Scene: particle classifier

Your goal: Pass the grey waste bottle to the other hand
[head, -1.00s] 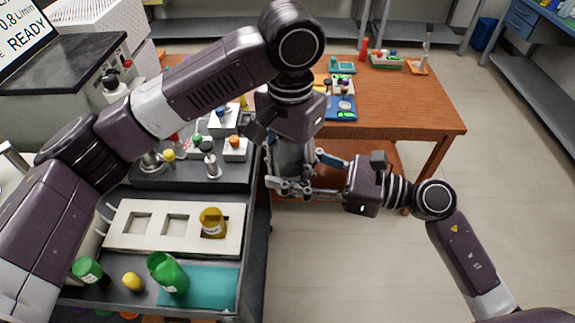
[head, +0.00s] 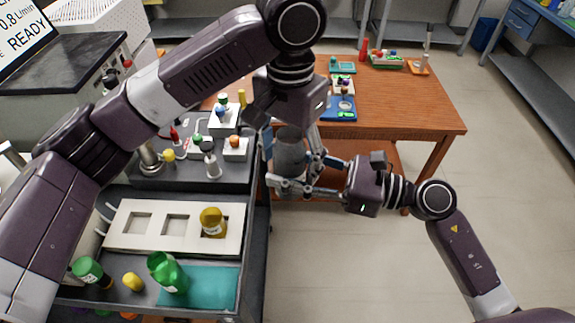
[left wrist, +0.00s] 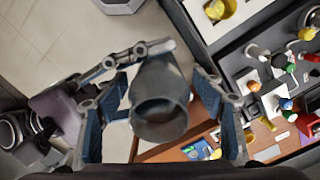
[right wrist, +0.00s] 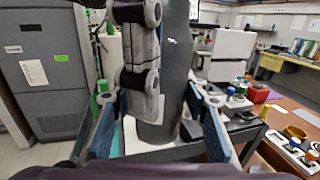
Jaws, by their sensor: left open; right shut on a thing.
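The grey waste bottle (head: 289,154) is held in the air between my two grippers, just right of the dark cart. My right gripper (head: 298,178) comes from the right and is shut on it, low on the bottle. My left gripper (head: 292,143) hangs above with its fingers open on either side of the bottle. In the left wrist view, the bottle's round grey end (left wrist: 160,118) faces the camera between the spread blue pads. In the right wrist view, the bottle (right wrist: 175,65) stands between the pads, partly hidden by a left finger.
A wooden table (head: 405,110) with small colored items stands behind. The floor at right is clear.

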